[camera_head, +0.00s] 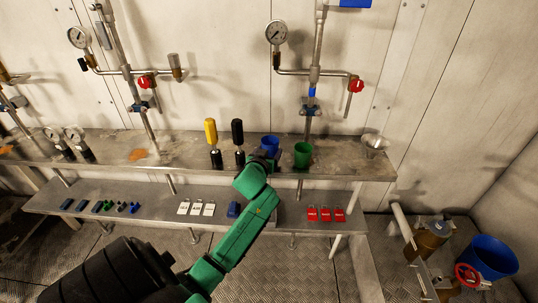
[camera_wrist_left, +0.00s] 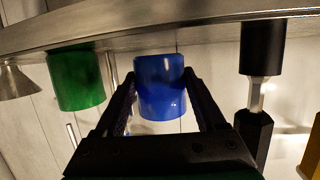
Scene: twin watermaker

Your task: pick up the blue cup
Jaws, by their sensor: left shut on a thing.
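The blue cup (camera_head: 270,143) stands on the upper steel shelf, just left of a green cup (camera_head: 302,155). In the left wrist view the blue cup (camera_wrist_left: 160,88) sits between the two fingers of my left gripper (camera_wrist_left: 162,100), and the picture there is upside down. My left gripper (camera_head: 262,160) is shut on the blue cup from the front. In the head view the gripper hides the cup's lower part. In the wrist view the cup's base appears at or very near the shelf; I cannot tell if there is a gap. My right gripper is not in view.
A black-handled tool (camera_head: 238,140) and a yellow-handled one (camera_head: 211,140) stand left of the cup. A metal funnel (camera_head: 375,146) stands at the shelf's right end. The lower shelf (camera_head: 265,212) holds red and white tags and small blue items. Pipes with red valves rise behind.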

